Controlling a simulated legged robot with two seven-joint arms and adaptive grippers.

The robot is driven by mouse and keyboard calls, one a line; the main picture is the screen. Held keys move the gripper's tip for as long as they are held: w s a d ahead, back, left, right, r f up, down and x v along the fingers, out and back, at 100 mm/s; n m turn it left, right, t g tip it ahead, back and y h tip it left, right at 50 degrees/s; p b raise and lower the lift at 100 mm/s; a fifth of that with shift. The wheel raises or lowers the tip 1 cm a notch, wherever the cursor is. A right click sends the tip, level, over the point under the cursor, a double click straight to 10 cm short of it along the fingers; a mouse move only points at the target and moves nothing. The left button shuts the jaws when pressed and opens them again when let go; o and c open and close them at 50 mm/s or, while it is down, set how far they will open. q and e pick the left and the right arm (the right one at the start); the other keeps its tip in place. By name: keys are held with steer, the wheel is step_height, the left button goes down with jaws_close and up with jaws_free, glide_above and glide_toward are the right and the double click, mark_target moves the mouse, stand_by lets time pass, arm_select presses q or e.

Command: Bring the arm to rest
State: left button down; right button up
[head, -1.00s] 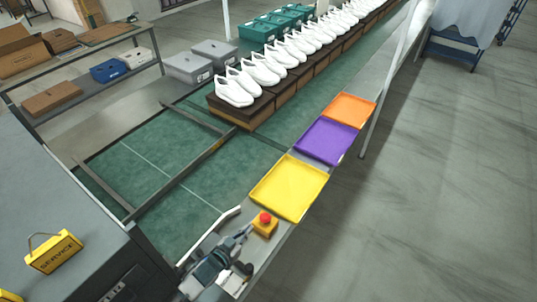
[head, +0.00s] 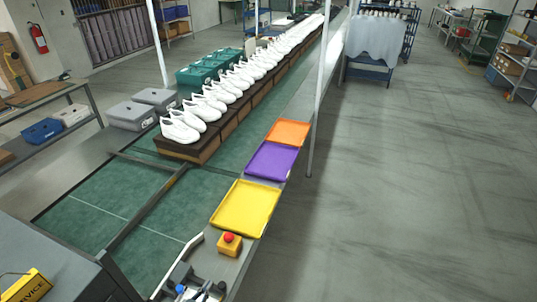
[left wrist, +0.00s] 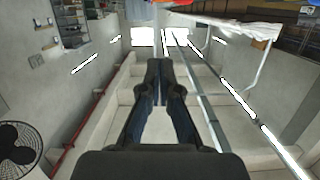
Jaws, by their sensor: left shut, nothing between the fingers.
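My left gripper (left wrist: 162,82) shows in the left wrist view with its two dark fingers together and nothing between them. In that view it points out into the room, with walls and bright ceiling lights beyond and no object near the fingertips. In the head view only a small part of my left arm and gripper (head: 190,289) shows at the bottom edge, near the yellow box with a red button (head: 230,243). Its fingertips cannot be made out there. My right gripper is in neither view.
Yellow (head: 245,208), purple (head: 273,161) and orange (head: 288,132) trays lie along the edge of the green line. White shoes (head: 180,127) stand in a row on brown boxes. A grey cabinet (head: 50,255) is at the lower left. The floor at right is clear.

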arm_select(q)
steer(key=s+f+n+g+y, duration=0.15)
steer(key=s+g, duration=0.25)
steer(key=s, duration=0.4)
steer(key=s+f+g+y, duration=0.2)
steer(key=s+f+g, duration=0.15)
steer(key=s, duration=0.45)
steer(key=s+f+n+g+y, duration=0.1)
steer(key=s+g, duration=0.3)
steer(key=s, duration=0.4)
step_height(320, 180, down, 24)
steer(key=s+a+f+g, duration=0.1)
steer(key=s+a+f, duration=0.1)
steer(key=s+f, duration=0.7)
steer(key=s+a+f+g, duration=0.1)
steer(key=s+f, duration=0.8)
steer(key=s, duration=0.1)
steer(key=shift+a+f+m, duration=0.35)
steer(key=shift+f, duration=0.05)
steer(key=shift+s+y, duration=0.15)
steer(key=shift+y, duration=0.1)
